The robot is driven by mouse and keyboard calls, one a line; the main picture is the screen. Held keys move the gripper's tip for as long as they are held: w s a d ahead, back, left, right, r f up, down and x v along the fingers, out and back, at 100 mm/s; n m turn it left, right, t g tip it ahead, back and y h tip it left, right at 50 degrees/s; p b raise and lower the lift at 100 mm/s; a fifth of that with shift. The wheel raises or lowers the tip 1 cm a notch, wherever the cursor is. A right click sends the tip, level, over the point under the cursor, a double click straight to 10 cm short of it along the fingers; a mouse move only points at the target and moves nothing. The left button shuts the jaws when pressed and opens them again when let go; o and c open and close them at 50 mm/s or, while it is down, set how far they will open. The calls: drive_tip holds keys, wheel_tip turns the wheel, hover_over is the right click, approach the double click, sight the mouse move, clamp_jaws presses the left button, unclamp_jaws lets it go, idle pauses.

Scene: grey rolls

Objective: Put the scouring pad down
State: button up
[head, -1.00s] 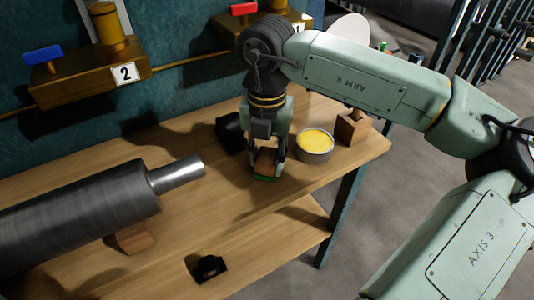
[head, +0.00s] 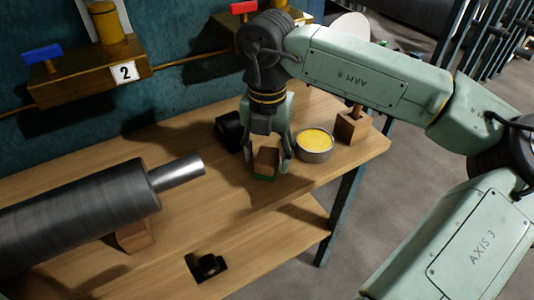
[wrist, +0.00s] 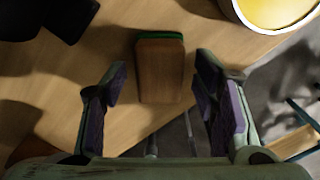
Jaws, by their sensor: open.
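The scouring pad (head: 264,178) shows as a thin green edge under a brown wooden block on the wooden bench top. In the wrist view the block (wrist: 160,75) has the pad's green strip (wrist: 160,36) along its far edge. My gripper (head: 269,158) is around the block in the head view. In the wrist view my gripper (wrist: 161,85) is open, with one finger on each side and a visible gap to the block. The pad's underside is hidden.
A round tin of yellow paste (head: 315,145) stands just right of my gripper, with a wooden block with a knob (head: 352,126) beyond it. A black object (head: 229,130) lies to the left. A large grey roll (head: 80,215) fills the left of the bench (head: 215,215).

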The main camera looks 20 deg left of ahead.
sight(267, 156)
wheel_tip(267, 156, up, 12)
drive_tip(key=shift+f+b, duration=0.25)
drive_tip(key=shift+b, duration=0.15)
drive_tip(key=shift+f, duration=0.1)
